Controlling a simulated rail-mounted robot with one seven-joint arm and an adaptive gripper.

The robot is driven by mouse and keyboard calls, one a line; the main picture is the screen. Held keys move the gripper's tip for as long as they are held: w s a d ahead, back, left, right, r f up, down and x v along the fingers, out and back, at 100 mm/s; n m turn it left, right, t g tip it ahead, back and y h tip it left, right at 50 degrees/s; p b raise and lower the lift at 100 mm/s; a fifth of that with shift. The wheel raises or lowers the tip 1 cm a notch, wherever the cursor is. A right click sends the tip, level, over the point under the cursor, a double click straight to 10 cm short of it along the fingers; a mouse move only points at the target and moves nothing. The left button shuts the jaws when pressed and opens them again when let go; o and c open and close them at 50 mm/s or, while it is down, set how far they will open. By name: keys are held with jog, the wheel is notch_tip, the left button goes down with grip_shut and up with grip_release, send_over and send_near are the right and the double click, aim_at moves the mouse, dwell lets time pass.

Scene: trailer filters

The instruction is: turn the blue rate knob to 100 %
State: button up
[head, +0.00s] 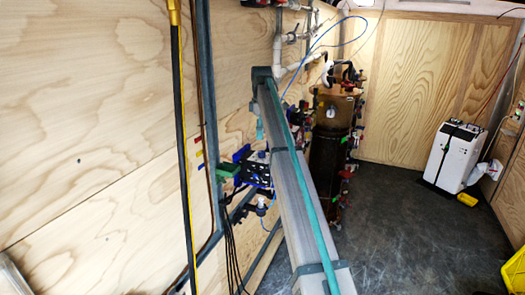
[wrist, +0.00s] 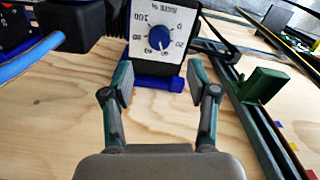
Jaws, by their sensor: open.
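The blue rate knob (wrist: 158,38) is near the top middle of the wrist view. It sits on a white dial plate (wrist: 187,53) marked "RATE %", whose lettering appears upside down. The numbers 0, 20 and 100 can be made out around the knob; its exact setting is too small to read surely. My gripper (wrist: 160,80) is open and empty, with its two fingers spread below the knob in the picture and apart from it. In the head view I cannot make out the knob or the gripper.
A blue bracket (wrist: 158,82) lies under the dial box. A green block (wrist: 262,85) on a metal rail is at the right, and a blue tube (wrist: 30,60) at the left. In the head view, a white machine (head: 452,155) stands on open dark floor (head: 400,230).

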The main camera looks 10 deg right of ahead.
aim_at(262, 152)
notch_tip(262, 152, down, 8)
jog(key=shift+f+p, duration=0.25)
jog(key=shift+p, duration=0.9)
grip_shut()
